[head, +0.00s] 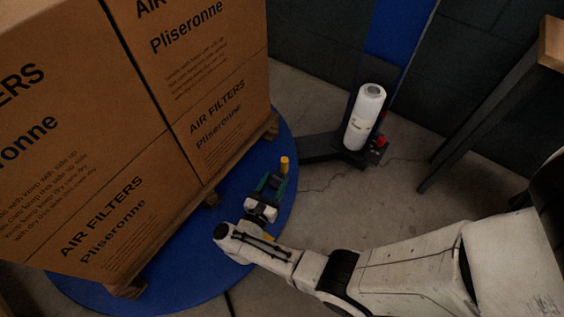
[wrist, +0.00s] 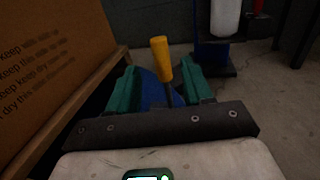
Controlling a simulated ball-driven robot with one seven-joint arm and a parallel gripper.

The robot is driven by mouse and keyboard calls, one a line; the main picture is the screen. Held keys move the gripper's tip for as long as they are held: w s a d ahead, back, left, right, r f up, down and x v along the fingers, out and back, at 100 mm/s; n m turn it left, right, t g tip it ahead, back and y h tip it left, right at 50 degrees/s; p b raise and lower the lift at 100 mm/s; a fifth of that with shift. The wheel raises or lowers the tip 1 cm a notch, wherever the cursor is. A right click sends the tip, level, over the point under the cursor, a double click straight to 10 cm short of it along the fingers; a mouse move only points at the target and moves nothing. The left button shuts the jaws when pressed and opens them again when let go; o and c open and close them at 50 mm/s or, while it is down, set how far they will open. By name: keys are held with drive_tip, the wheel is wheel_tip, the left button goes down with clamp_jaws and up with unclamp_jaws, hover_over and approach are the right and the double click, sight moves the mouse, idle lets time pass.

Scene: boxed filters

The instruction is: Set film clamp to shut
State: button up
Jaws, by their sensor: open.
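A yellow handle on a dark stem, apparently the film clamp lever (head: 285,165), stands near the edge of the blue turntable (head: 283,143), beside the boxed pallet. In the wrist view the lever (wrist: 162,60) stands nearly upright, leaning slightly left. My gripper (head: 270,183) is open, with green fingers pointing at the lever. In the wrist view my gripper (wrist: 160,72) has one finger on each side of it, with gaps showing. I cannot tell how far ahead of the fingertips the lever is. The clamp's base is hidden behind my gripper.
Stacked cardboard filter boxes (head: 140,120) stand on a wooden pallet (head: 211,198) close left of my gripper. A white film roll (head: 364,118) stands on a dark carriage by a blue mast (head: 395,40) behind. A table (head: 500,105) is at right. Concrete floor (head: 330,215) is clear between.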

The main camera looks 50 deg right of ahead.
sight(283, 166)
drive_tip(key=b+x, duration=0.1)
drive_tip(key=x, duration=0.7)
drive_tip(key=shift+w+d+b, duration=0.1)
drive_tip(key=shift+d+b, duration=0.25)
clamp_jaws()
